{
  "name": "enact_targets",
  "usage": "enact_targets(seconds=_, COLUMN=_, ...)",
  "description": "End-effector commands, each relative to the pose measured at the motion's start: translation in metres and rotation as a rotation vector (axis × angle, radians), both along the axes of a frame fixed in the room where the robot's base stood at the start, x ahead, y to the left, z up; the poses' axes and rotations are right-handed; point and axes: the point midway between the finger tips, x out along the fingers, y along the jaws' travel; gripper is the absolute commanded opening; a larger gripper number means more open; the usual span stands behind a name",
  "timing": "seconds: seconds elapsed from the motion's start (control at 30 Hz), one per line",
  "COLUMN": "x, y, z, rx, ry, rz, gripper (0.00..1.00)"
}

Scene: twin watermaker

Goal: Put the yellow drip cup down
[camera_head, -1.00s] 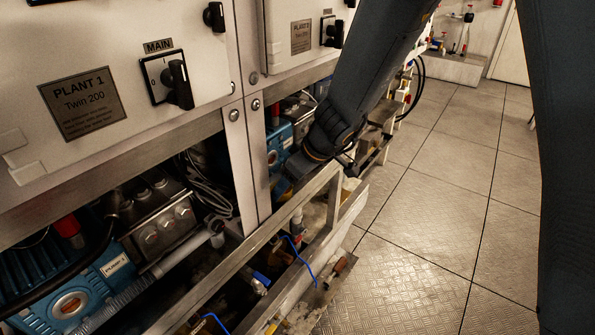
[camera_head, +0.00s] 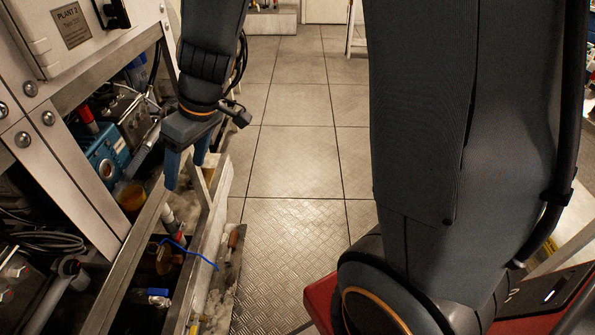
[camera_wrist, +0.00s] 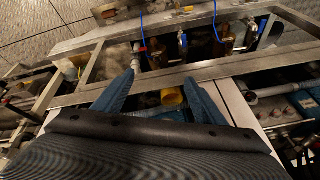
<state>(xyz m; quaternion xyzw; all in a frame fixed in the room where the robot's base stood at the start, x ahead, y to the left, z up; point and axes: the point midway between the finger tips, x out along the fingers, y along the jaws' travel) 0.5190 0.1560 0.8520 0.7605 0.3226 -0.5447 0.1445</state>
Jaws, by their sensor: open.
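The yellow drip cup (camera_head: 131,197) stands low inside the machine frame, behind the steel rail, in the head view. It also shows in the wrist view (camera_wrist: 172,97) as a small yellow shape between and beyond my fingers. My gripper (camera_head: 186,172) points down near the rail, to the right of the cup in the head view. Its two blue fingers (camera_wrist: 160,80) are spread apart with nothing held between them. The underside of the cup and what it rests on are hidden.
The steel rail (camera_head: 130,262) runs along the machine front. Blue hoses, valves and a blue pump (camera_head: 105,158) crowd the space near the cup. The tiled floor (camera_head: 296,160) to the right is open.

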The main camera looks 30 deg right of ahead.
Motion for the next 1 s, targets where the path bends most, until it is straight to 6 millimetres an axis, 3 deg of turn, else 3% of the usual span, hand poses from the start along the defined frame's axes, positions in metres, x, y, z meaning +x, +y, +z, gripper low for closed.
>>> enact_targets(seconds=0.03, x=-0.013, y=-0.028, z=0.002, rx=-0.015, ry=0.044, rz=-0.087, gripper=0.65)
enact_targets(seconds=0.2, x=-0.067, y=-0.109, z=0.002, rx=-0.090, ry=0.198, rz=-0.393, gripper=0.65)
enact_targets(seconds=0.4, x=-0.123, y=-0.177, z=0.002, rx=-0.189, ry=0.304, rz=-0.696, gripper=0.65)
enact_targets(seconds=0.5, x=-0.139, y=-0.194, z=0.003, rx=-0.220, ry=0.326, rz=-0.784, gripper=0.65)
enact_targets(seconds=0.63, x=-0.148, y=-0.203, z=0.002, rx=-0.238, ry=0.337, rz=-0.831, gripper=0.65)
enact_targets(seconds=0.9, x=-0.148, y=-0.203, z=0.003, rx=-0.238, ry=0.337, rz=-0.832, gripper=0.65)
enact_targets(seconds=1.0, x=-0.148, y=-0.194, z=0.010, rx=-0.242, ry=0.335, rz=-0.804, gripper=0.65)
